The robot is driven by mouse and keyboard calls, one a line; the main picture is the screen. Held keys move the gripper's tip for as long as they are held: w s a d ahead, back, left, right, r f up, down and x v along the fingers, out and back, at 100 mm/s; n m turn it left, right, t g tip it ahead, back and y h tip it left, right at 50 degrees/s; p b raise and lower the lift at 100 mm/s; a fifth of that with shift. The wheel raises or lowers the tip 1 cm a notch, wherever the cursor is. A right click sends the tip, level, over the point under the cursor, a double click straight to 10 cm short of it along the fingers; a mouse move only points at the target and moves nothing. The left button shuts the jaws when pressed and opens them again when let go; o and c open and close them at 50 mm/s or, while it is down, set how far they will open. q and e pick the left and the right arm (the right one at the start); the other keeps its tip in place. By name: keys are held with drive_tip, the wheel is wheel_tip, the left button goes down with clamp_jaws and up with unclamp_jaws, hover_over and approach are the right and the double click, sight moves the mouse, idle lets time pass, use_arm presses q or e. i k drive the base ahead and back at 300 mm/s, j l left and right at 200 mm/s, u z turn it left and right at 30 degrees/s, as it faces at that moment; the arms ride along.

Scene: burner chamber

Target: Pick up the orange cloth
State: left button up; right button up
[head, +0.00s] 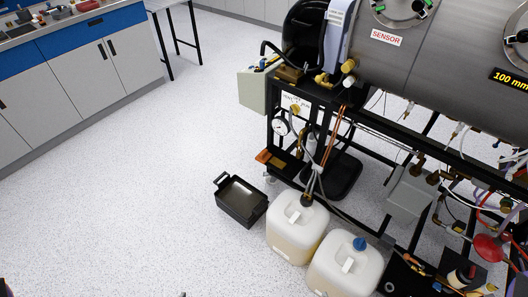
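A small flat orange piece (264,156), which may be the orange cloth, lies at the lower left corner of the black rig frame. It is too small to tell for sure whether it is cloth. Neither gripper can be made out in the head view. Only small dark bits show at the bottom edge, too little to identify.
A black open tray (241,201) and two white jerrycans (297,226) stand on the floor by the rig. A large grey cylinder (440,60) sits above the frame. Grey cabinets (75,75) line the upper left. Speckled floor at left and centre is clear.

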sight(262, 157)
drive_tip(key=i+j+z, duration=0.1)
drive_tip(key=i+j, duration=0.15)
drive_tip(key=i+j+z, duration=0.1)
drive_tip(key=j, duration=0.25)
drive_tip(key=i+j+z, duration=0.15)
drive_tip(key=i+j, duration=0.15)
drive_tip(key=i+j+z, duration=0.1)
drive_tip(key=i+j, duration=0.15)
drive_tip(key=i+j+z, duration=0.1)
drive_tip(key=j, duration=0.35)
drive_tip(key=i+j+z, duration=0.1)
drive_tip(key=i+j, duration=0.15)
drive_tip(key=j, duration=0.15)
drive_tip(key=i+j+z, duration=0.1)
drive_tip(key=j, duration=0.25)
drive_tip(key=i, duration=0.05)
